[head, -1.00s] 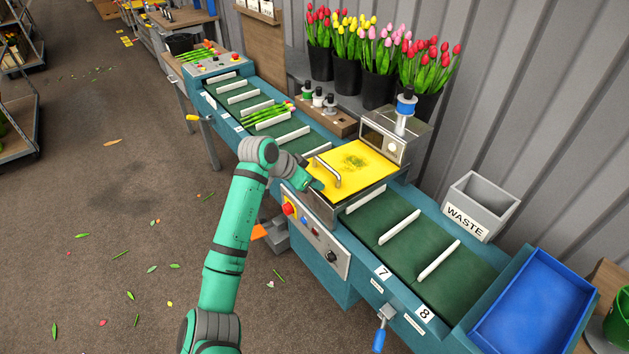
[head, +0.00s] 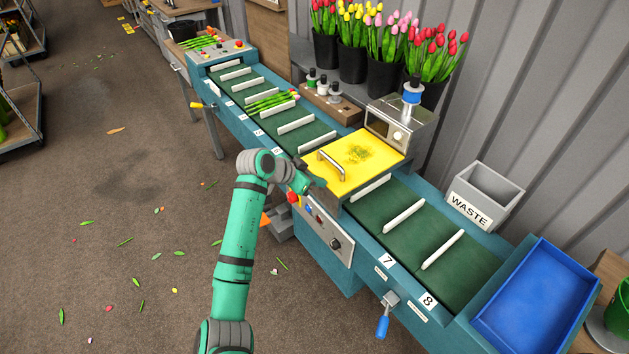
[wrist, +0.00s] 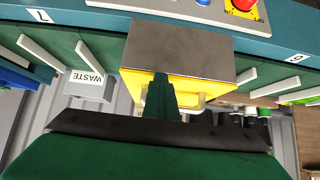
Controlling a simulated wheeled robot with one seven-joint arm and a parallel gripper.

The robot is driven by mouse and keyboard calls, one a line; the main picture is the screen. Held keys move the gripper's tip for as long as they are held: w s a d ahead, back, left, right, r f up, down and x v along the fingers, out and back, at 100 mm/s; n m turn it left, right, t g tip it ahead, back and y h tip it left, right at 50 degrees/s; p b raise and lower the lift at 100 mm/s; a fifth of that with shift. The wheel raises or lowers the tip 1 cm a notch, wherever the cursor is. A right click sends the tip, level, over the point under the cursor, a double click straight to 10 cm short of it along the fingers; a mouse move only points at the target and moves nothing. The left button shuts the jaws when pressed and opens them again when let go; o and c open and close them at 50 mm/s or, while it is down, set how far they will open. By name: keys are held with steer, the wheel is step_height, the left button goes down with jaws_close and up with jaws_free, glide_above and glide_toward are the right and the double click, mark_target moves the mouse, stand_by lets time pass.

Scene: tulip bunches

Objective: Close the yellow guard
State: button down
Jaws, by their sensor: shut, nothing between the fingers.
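The yellow guard (head: 372,164) lies flat over the conveyor belt, in front of a grey metal box, with its silver handle (head: 333,169) along the side nearest my arm. My gripper (head: 316,184) is shut and empty at the guard's near-left edge, just below the handle. Whether it touches the guard cannot be told. In the wrist view my gripper (wrist: 161,80) is a narrow dark green shape in front of the guard (wrist: 200,86) and hides part of it. The handle (wrist: 205,101) shows beside the fingers there.
A control panel with a red button (head: 293,197) sits just below my gripper. White dividers stand along the green belt (head: 385,213). A waste bin (head: 486,195) and a blue tray (head: 537,300) are at the right. Tulip buckets (head: 380,70) stand behind.

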steer(key=shift+d, duration=0.35)
steer(key=w+d+r+v, duration=0.1)
steer(key=r+v, duration=0.1)
steer(key=v, duration=1.1)
steer(key=shift+d, duration=0.15)
steer(key=shift+w, duration=0.1)
